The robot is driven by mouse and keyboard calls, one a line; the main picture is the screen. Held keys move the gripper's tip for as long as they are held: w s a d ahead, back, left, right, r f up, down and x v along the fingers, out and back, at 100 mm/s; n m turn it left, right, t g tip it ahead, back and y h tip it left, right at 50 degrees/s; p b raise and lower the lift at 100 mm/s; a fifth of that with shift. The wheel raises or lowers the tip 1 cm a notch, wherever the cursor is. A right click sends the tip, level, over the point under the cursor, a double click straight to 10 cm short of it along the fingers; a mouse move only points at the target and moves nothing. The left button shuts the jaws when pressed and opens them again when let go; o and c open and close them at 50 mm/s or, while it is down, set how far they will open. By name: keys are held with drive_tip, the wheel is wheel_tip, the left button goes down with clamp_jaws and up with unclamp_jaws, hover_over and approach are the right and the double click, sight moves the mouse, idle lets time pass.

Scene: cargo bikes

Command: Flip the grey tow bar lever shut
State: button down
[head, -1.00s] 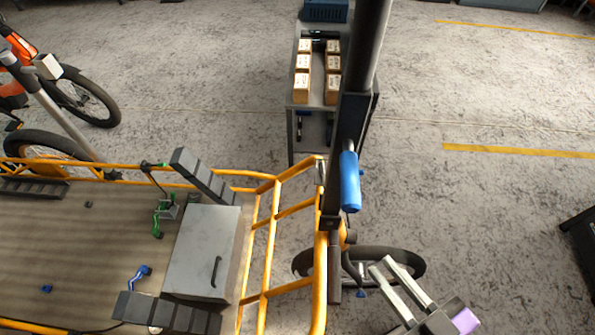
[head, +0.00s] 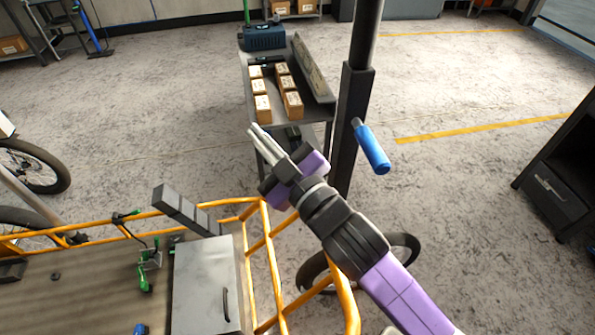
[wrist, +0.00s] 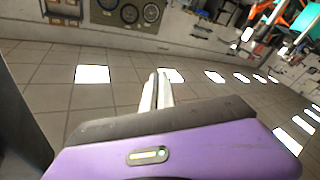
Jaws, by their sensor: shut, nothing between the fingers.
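My gripper (head: 255,130) is raised in the middle of the head view, its two pale fingers together and nothing between them. Its fingers point up and to the left, overlapping the front of the cart in the picture. In the wrist view the shut fingers (wrist: 158,78) point across a tiled floor, away from the bike. I cannot pick out a grey tow bar lever in either view now. The orange cargo bike frame (head: 255,235) is at lower left, and my arm covers part of its front end and wheel.
A dark upright post with a blue handle (head: 372,148) stands right of my gripper. A grey cart (head: 318,85) carries several small boxes. A grey box (head: 205,285) and a green lever (head: 146,280) are on the bike bed. A black cabinet (head: 560,190) stands at right.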

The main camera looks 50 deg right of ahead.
drive_tip(key=w+d+m+g+h+b, duration=0.1)
drive_tip(key=w+d+m+g+h, duration=0.25)
drive_tip(key=d, duration=0.25)
drive_tip(key=w+d+m+g+h+b, duration=0.1)
drive_tip(key=w+d+m+g+h, duration=0.1)
drive_tip(key=d+m+g+h, duration=0.25)
drive_tip(key=s+a+f+m+g+y, duration=0.2)
drive_tip(key=s+f+g+y, duration=0.3)
drive_tip(key=g, duration=0.4)
drive_tip(key=shift+s+a+f+y+b, duration=0.3)
drive_tip(key=shift+s+a+f+b, duration=0.25)
drive_tip(key=shift+a+f, duration=0.35)
drive_tip(key=s+d+b+x, duration=0.1)
drive_tip(key=s+b+x, duration=0.1)
drive_tip(key=x, duration=1.1)
drive_tip(key=shift+d+r, duration=0.15)
drive_tip(key=shift+d, duration=0.25)
